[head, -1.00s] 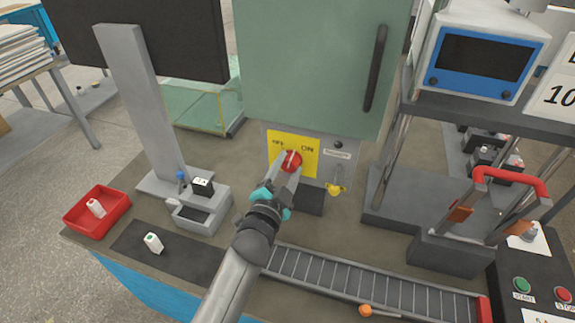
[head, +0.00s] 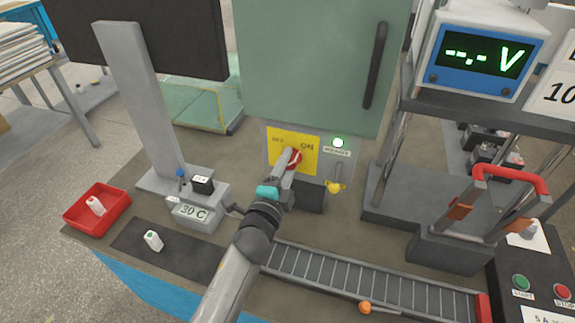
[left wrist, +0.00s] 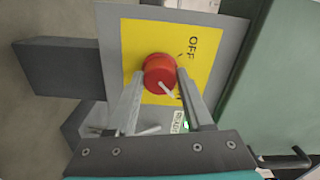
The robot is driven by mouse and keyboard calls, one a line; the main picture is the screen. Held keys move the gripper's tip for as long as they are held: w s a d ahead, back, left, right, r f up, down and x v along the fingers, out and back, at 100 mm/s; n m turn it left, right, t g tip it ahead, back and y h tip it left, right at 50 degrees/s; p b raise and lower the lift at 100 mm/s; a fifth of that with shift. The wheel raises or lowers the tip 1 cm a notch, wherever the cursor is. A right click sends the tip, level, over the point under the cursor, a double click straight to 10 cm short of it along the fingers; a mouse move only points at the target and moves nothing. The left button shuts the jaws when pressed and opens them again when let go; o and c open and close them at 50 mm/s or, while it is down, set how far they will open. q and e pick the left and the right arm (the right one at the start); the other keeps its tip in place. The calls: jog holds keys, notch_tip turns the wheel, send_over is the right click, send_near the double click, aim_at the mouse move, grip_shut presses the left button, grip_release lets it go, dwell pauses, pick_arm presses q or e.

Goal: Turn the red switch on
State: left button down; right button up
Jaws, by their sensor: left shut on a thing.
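The red switch (head: 292,159) is a round knob on a yellow plate (head: 308,167) marked OFF and ON, on the front of the green cabinet. In the left wrist view the red knob (left wrist: 158,72) shows a white pointer line turned toward the ON side, away from the OFF label. My left gripper (head: 286,168) is shut on the knob; in the left wrist view its two fingers (left wrist: 158,88) lie on either side of it. A green lamp (head: 338,142) beside the plate is lit. My right gripper is not in view.
The meter (head: 482,62) at upper right shows "--.- V". A red tray (head: 75,218), a roller conveyor (head: 350,280) and a red-handled frame (head: 510,175) surround the arm.

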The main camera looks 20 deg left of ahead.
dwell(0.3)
pick_arm(q)
jog(key=shift+c, duration=1.5)
grip_release()
jog(key=s, duration=1.5)
jog(key=shift+s+a, duration=0.15)
jog(key=shift+a, duration=0.1)
